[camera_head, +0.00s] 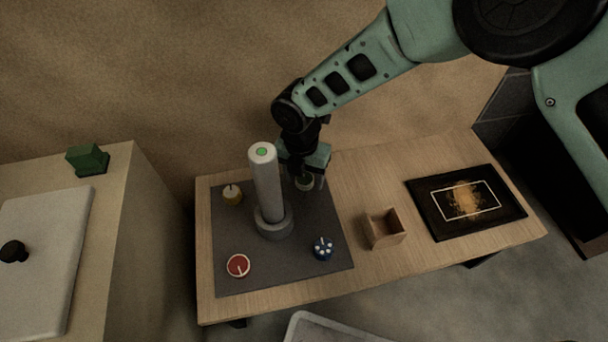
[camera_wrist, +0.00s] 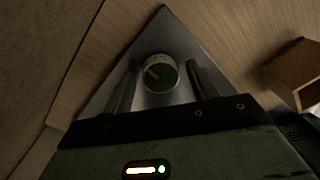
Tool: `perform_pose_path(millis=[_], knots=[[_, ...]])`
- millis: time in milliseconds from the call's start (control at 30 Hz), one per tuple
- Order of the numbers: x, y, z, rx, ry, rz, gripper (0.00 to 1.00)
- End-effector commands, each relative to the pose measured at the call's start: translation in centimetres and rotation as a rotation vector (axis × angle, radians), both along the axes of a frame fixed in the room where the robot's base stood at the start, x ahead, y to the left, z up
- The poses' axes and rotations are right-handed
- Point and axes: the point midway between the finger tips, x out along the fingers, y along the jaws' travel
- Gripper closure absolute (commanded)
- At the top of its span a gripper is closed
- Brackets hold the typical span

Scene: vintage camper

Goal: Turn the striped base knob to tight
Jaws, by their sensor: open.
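A grey plate (camera_head: 228,280) on the wooden table carries a tall post and several knobs around it. A green-topped knob (camera_head: 304,184) sits at the plate's far right corner, partly hidden by my gripper (camera_head: 308,180). In the wrist view this knob (camera_wrist: 160,73) has a pale rim with marks and a white pointer line toward the upper left. My gripper is open, its two fingers on either side of the knob with gaps; contact is not visible. The other knobs are yellow (camera_head: 232,195), red with a white line (camera_head: 238,266) and blue with white dots (camera_head: 323,248). Stripes are too small to confirm.
The grey post (camera_head: 266,190) with a green dot on top stands close left of my gripper. An open wooden box (camera_head: 384,229) and a dark framed picture (camera_head: 465,202) lie to the right. A counter with a green object (camera_head: 87,159) stands left.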

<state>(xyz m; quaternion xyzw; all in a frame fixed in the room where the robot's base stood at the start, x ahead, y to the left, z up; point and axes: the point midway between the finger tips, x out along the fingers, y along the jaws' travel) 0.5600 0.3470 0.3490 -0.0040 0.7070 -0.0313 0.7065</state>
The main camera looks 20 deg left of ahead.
Motion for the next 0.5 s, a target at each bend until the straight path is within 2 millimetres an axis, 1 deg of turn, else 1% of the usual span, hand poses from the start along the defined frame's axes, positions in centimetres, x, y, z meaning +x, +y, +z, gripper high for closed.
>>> perform_pose_path(millis=[33, 67, 100, 167, 200, 233, 500], knots=[[0.00, 0.00, 0.02, 0.000, 0.000, 0.000, 0.41], [-0.01, 0.00, 0.02, 0.000, 0.000, 0.000, 0.44], [-0.01, 0.00, 0.02, 0.000, 0.000, 0.000, 0.55], [-0.01, 0.00, 0.03, 0.000, 0.000, 0.000, 0.72], [-0.01, 0.00, 0.03, 0.000, 0.000, 0.000, 0.83], [-0.01, 0.00, 0.03, 0.000, 0.000, 0.000, 0.86], [-0.01, -0.01, 0.13, -0.001, 0.000, -0.016, 0.86]])
